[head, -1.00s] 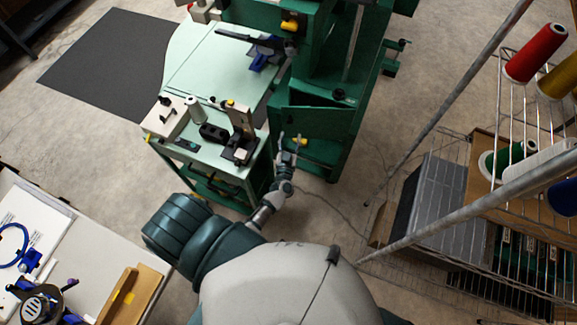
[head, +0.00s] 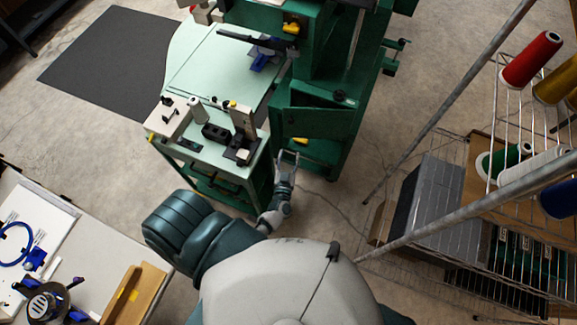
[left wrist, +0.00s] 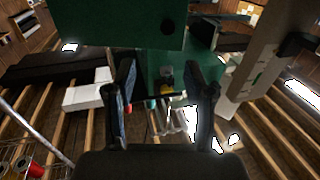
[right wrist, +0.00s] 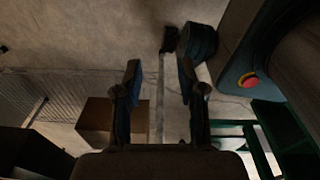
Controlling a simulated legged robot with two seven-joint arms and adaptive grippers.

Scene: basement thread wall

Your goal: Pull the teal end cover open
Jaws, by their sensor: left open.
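The teal end cover (head: 318,123) is a flat panel on the end of the green machine, standing at an angle with a dark gap above it. In the left wrist view the green panel (left wrist: 110,25) hangs at the top, with a dark round knob or hole (left wrist: 167,27) near its lower right corner. My left gripper (head: 287,155) is open and empty, just below the cover and apart from it. Its two fingers (left wrist: 165,75) show spread in the left wrist view. My right gripper (right wrist: 159,72) shows only in its wrist view, with fingers apart and nothing between them.
A pale green table (head: 205,75) with small fixtures adjoins the machine on the left. A wire rack (head: 505,120) with thread spools stands at the right, behind a slanted grey pole (head: 455,95). A white workbench (head: 85,235) is at lower left. Floor is clear between machine and rack.

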